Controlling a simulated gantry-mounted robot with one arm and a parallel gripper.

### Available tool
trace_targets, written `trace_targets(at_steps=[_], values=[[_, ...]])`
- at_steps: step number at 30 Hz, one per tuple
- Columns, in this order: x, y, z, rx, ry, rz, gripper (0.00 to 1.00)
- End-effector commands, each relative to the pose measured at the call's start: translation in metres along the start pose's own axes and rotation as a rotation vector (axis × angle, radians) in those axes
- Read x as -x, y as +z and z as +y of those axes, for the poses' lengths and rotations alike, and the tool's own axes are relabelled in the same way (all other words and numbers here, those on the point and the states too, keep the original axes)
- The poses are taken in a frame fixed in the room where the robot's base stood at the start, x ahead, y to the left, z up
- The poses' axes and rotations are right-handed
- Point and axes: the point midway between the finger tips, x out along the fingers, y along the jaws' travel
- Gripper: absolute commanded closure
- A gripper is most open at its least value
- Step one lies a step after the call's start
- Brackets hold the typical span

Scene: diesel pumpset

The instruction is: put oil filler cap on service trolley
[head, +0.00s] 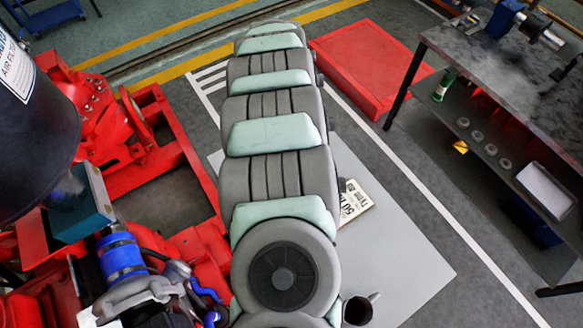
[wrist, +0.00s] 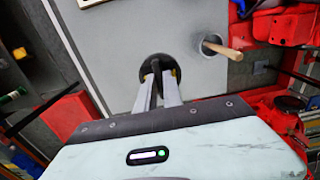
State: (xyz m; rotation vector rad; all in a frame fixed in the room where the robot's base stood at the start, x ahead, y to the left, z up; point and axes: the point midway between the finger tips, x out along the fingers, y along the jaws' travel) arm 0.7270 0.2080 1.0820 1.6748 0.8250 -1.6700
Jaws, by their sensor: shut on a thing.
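The oil filler cap (wrist: 158,72) is a black round cap in the wrist view. My gripper (wrist: 160,88) is shut on it, with both fingertips at the cap's grip. The cap appears over the light grey top of the service trolley (wrist: 110,50); I cannot tell how high it is or whether it touches. In the head view the trolley top (head: 415,265) shows to the right of my arm. My arm hides the gripper and the cap there.
A round cup with a wooden stick (wrist: 222,46) stands on the trolley beside the cap. A white printed card (head: 354,203) lies near its far edge. Red machinery (head: 185,170) is at the left; a dark workbench (head: 510,70) at the right. The trolley's right part is clear.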

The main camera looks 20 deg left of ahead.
Motion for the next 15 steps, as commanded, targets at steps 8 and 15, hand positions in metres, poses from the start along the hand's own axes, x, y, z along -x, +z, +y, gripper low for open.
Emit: trace_targets(at_steps=[8, 15], values=[[-0.068, 0.001, -0.001, -0.001, -0.004, -0.003, 1.0], [-0.111, 0.0, -0.002, 0.0, -0.003, 0.0, 1.0]])
